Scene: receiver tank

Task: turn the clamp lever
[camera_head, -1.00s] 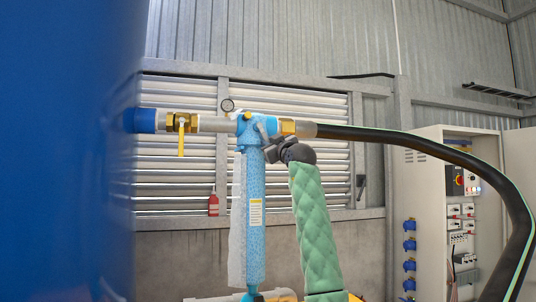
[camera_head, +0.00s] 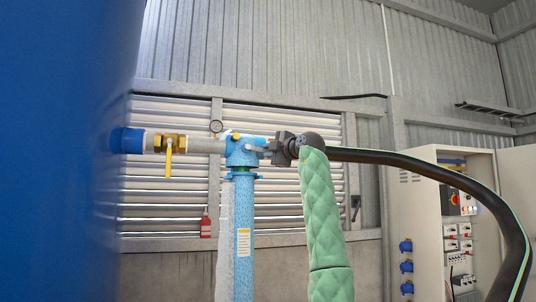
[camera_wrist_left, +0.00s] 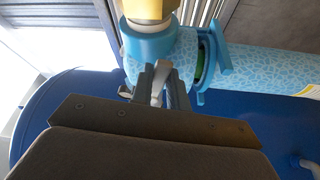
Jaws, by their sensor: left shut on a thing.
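The clamp lever is a small silver-grey piece (camera_wrist_left: 158,84) at the blue filter head. In the wrist view it stands between the fingers of my left gripper (camera_wrist_left: 162,76), which is shut on it. In the head view my left gripper (camera_head: 273,149) is at the right side of the blue filter head (camera_head: 243,151); its fingers and wrist hide most of the lever and the pipe fitting behind. The speckled blue vertical housing (camera_head: 243,265) hangs below the head. The right gripper is not in view.
A pipe with a yellow-handled valve (camera_head: 169,160) runs left to the large blue tank (camera_head: 60,150). A black hose (camera_head: 420,167) curves right past an electrical cabinet (camera_head: 412,215).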

